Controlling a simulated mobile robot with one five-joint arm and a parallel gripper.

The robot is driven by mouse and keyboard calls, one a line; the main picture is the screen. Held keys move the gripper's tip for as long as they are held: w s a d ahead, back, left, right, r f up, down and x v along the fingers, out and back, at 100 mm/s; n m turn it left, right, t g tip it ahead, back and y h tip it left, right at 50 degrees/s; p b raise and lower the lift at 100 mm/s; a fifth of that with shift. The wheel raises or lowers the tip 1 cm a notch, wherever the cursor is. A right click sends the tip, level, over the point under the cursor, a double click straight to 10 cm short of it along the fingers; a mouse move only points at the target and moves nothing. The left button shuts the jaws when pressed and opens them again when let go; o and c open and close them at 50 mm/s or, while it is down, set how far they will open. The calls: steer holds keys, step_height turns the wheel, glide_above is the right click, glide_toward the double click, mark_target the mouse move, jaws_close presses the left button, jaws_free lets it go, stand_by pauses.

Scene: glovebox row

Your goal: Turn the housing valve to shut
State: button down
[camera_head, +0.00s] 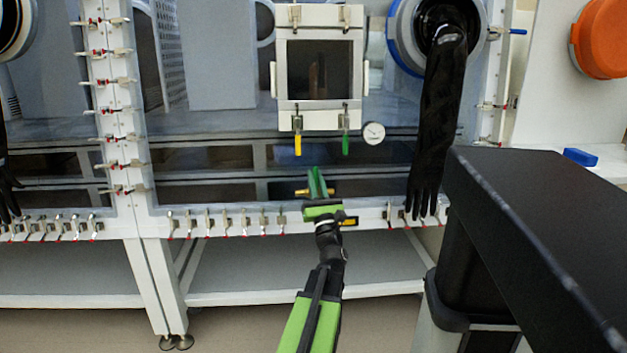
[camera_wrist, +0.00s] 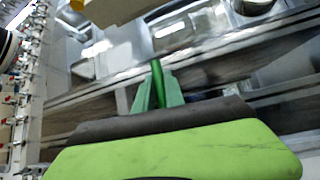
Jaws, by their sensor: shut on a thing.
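The housing valve (camera_head: 301,192) shows as a small brass body lying level on the lower front of the glovebox, with brass on both sides of my gripper (camera_head: 317,183). My gripper is shut on its green handle. In the wrist view the handle (camera_wrist: 156,70) stands up between the two teal fingers of my gripper (camera_wrist: 158,92), tilted slightly, its upper end above the fingertips. In the head view the handle runs roughly across the brass body. The fingers hide the middle of the valve and the handle's lower part.
Above is a framed hatch (camera_head: 320,70) with a yellow handle (camera_head: 298,145), a green handle (camera_head: 345,146) and a round gauge (camera_head: 374,133). A black glove (camera_head: 437,130) hangs to the right. Clamps (camera_head: 228,222) line the lower rail. A dark box-shaped block (camera_head: 540,230) fills the near right.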

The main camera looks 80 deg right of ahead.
steer(key=shift+w+a, duration=0.1)
steer(key=c, duration=1.4)
jaws_free()
steer(key=shift+c, duration=0.2)
steer(key=b+v, duration=0.4)
steer(key=v, duration=0.3)
steer(key=shift+s+a+f+b, duration=0.15)
steer(key=shift+s+f+b, duration=0.05)
steer(key=shift+b, duration=0.15)
